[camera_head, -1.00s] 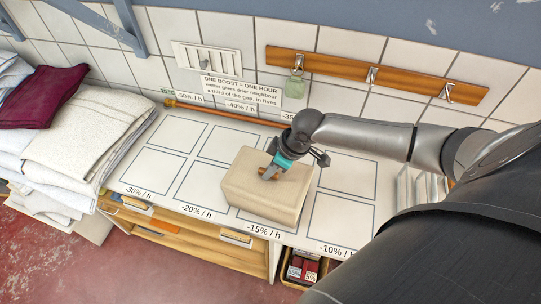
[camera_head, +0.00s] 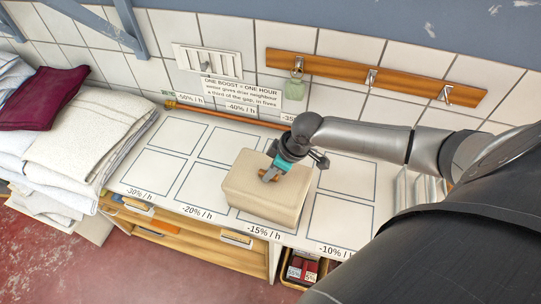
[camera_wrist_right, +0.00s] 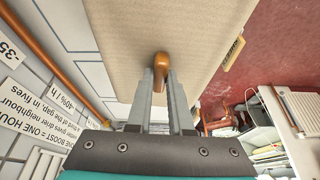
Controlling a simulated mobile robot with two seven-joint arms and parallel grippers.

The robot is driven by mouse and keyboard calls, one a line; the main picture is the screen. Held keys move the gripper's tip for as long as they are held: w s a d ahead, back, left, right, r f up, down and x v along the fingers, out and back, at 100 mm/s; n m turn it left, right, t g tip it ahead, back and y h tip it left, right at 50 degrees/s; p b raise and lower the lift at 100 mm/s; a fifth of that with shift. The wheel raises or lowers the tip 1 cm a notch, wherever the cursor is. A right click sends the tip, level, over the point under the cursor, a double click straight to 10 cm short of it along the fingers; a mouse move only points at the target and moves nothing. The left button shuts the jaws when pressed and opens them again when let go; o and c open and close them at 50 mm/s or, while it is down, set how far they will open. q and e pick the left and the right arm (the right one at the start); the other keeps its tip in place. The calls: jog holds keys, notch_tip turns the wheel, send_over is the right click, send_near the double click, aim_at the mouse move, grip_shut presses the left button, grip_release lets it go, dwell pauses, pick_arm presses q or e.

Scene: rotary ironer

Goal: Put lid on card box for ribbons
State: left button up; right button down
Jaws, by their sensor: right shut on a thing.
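A beige card box (camera_head: 258,207) stands on the white marked worktop, over the panels near the "-15% / h" label. Its pale top, the lid (camera_head: 246,170), carries a small brown knob (camera_head: 265,178). I cannot make out a seam between lid and box, so I cannot tell how the lid sits. My right gripper (camera_head: 271,172) reaches in from the right and is shut on this knob. In the right wrist view the two fingers (camera_wrist_right: 161,80) pinch the orange-brown knob (camera_wrist_right: 161,61) against the beige lid surface (camera_wrist_right: 200,22). My left gripper is not in view.
Folded towels (camera_head: 80,130) with a dark red cloth (camera_head: 42,97) are stacked at the left. A wooden hook rail (camera_head: 420,85) and a copper pipe (camera_head: 225,115) run along the tiled wall. Outlined panels left of the box (camera_head: 152,170) are empty. A small crate (camera_head: 290,282) sits below the front edge.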

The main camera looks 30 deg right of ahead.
jog(key=shift+f, duration=0.75)
dwell(1.3)
jog(key=shift+c, duration=1.3)
grip_release()
jog(key=shift+r+p, duration=1.3)
jog(key=shift+r, duration=2.2)
